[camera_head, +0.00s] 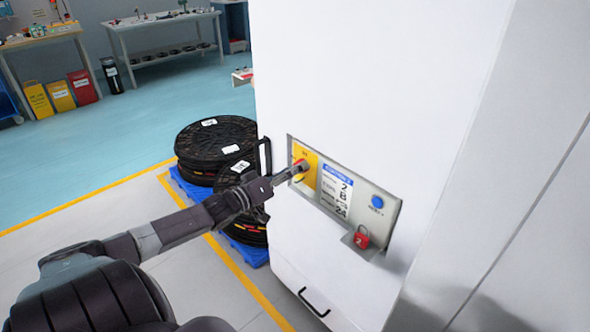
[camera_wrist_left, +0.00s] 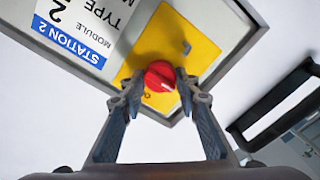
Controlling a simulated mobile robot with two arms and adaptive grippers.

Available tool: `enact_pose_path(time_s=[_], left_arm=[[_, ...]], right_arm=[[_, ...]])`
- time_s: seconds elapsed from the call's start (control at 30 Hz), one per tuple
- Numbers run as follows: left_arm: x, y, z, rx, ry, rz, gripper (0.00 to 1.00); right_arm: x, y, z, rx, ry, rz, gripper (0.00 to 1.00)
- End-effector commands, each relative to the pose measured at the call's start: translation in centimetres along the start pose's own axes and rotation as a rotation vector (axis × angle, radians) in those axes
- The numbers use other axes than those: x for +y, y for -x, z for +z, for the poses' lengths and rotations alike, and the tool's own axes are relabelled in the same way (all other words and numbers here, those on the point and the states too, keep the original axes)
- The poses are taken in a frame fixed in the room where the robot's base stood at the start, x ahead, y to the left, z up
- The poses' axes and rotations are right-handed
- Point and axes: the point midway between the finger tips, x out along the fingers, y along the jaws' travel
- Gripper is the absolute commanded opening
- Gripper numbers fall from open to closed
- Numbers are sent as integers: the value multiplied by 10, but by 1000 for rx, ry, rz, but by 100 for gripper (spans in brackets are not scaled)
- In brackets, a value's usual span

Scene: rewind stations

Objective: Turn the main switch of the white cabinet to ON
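The white cabinet (camera_head: 355,75) stands at the right of the head view, with a grey panel (camera_head: 379,206) on its front. The main switch, a red knob (camera_wrist_left: 160,76) on a yellow plate (camera_wrist_left: 193,47), shows in the left wrist view. Its white mark points toward the lower right there. My left gripper (camera_head: 300,167) is at this switch and partly hides it in the head view. In the left wrist view its two fingers (camera_wrist_left: 160,88) stand on either side of the knob. I cannot tell whether they press on it. My right gripper is not in view.
The panel also holds a label (camera_head: 336,188), a blue button (camera_head: 377,202) and a red padlock (camera_head: 361,237). A black handle (camera_head: 313,303) is lower on the cabinet. Black reels (camera_head: 215,138) on a blue pallet (camera_head: 190,187) stand beside the cabinet. Open floor (camera_head: 90,155) lies left.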

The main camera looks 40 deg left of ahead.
Motion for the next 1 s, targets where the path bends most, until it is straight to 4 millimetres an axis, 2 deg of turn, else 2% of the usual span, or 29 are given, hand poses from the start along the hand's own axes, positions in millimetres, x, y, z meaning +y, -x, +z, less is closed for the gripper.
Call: enact_pose_path(time_s=[0.03, 0.13, 0.47, 0.67, 1.0], left_arm=[[0, 0, 0, 0, 0, 0, 15], [0, 0, 0, 0, 0, 0, 5], [1, 0, -1, 1, -50, 0, 5], [2, 0, -2, 1, -168, 0, 5], [2, 0, -2, 1, -478, -2, 5]], right_arm=[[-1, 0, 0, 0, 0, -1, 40], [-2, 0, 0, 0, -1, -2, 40], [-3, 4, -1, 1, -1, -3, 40], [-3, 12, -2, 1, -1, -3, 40], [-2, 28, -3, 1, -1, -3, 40]])
